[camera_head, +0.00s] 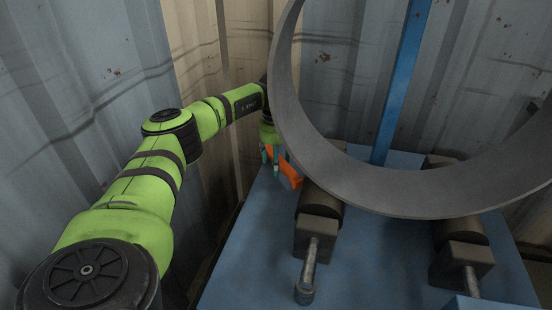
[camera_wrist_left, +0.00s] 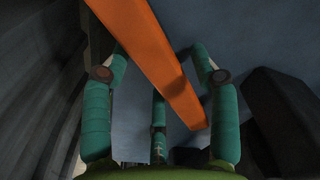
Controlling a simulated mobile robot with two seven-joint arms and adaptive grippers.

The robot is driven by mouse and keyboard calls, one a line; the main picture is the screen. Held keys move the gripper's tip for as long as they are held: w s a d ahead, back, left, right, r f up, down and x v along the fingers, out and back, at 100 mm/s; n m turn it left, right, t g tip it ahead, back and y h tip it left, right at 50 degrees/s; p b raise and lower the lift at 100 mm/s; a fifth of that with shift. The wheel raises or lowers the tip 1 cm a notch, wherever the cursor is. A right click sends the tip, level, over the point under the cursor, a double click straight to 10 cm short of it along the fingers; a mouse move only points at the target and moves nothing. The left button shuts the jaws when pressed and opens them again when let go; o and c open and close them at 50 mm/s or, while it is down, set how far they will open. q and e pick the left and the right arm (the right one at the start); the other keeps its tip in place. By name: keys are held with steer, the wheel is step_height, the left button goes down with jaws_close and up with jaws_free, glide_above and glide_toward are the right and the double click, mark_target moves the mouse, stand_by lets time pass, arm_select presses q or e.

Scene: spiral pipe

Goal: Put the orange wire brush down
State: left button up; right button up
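The orange wire brush (camera_head: 291,174) is at the far left part of the blue table (camera_head: 368,262), beside a dark roller. In the left wrist view the brush (camera_wrist_left: 158,62) is a long orange bar slanting from the top left to the centre right. My left gripper (camera_head: 270,160) is right at the brush, pointing down. Its teal fingers (camera_wrist_left: 158,72) stand apart on both sides of the bar, with a clear gap on the right. The bar's bristles and its exact contact with the table are hidden. My right gripper is in neither view.
A large grey ring (camera_head: 400,198) stands over the rollers (camera_head: 317,222), close to the right of my left gripper. Corrugated walls (camera_head: 200,45) close in behind and left. The front middle of the table is clear.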

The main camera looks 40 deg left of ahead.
arm_select(q)
steer(key=shift+r, duration=0.25)
step_height(320, 180, up, 12)
steer(key=p, duration=0.2)
steer(key=shift+a, duration=0.2)
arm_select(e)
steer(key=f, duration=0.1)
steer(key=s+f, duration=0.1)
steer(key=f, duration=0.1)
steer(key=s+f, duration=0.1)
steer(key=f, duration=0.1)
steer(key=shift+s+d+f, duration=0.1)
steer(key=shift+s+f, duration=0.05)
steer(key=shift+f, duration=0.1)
